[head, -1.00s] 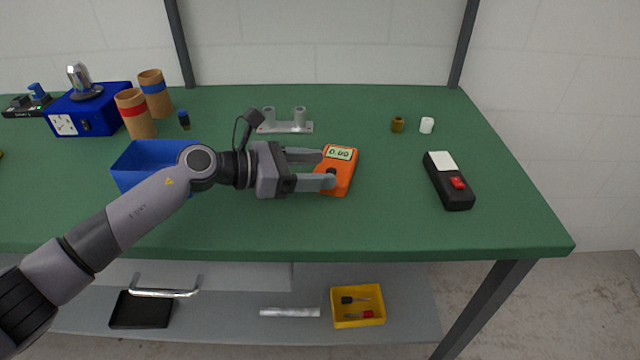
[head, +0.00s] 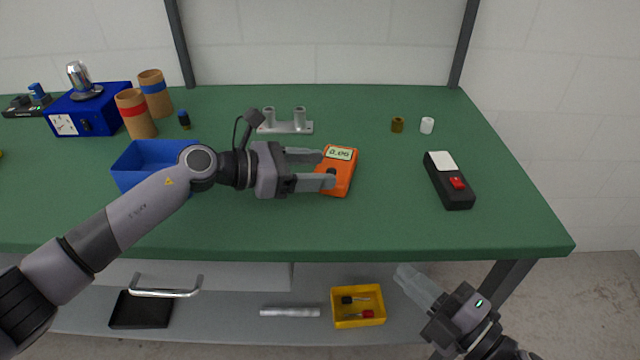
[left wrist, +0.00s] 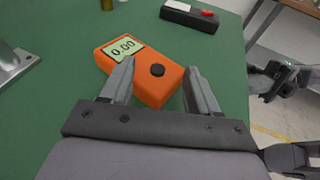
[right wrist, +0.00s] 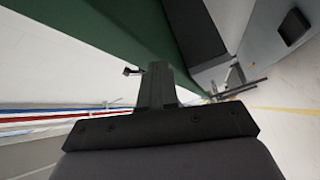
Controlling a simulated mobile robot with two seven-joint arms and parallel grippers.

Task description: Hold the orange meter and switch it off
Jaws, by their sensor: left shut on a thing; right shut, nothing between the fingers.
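The orange meter (head: 338,180) lies on the green table with its display facing up, reading 0.00. My left gripper (head: 328,168) is shut on it from the left side, one finger on each side. In the left wrist view the orange meter (left wrist: 160,88) sits between the fingertips (left wrist: 158,92), and its black round knob (left wrist: 157,70) is uncovered. In the head view a finger partly hides the knob. My right gripper (head: 408,275) is shut and empty, in front of the table's front edge. In the right wrist view its fingers (right wrist: 158,72) are together.
A black device (head: 449,185) with a red switch lies to the right. A blue bin (head: 150,160) stands left, under my left arm. A metal holder (head: 286,126) stands behind the meter. A yellow bin (head: 358,322) is on the lower shelf. The table between meter and black device is clear.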

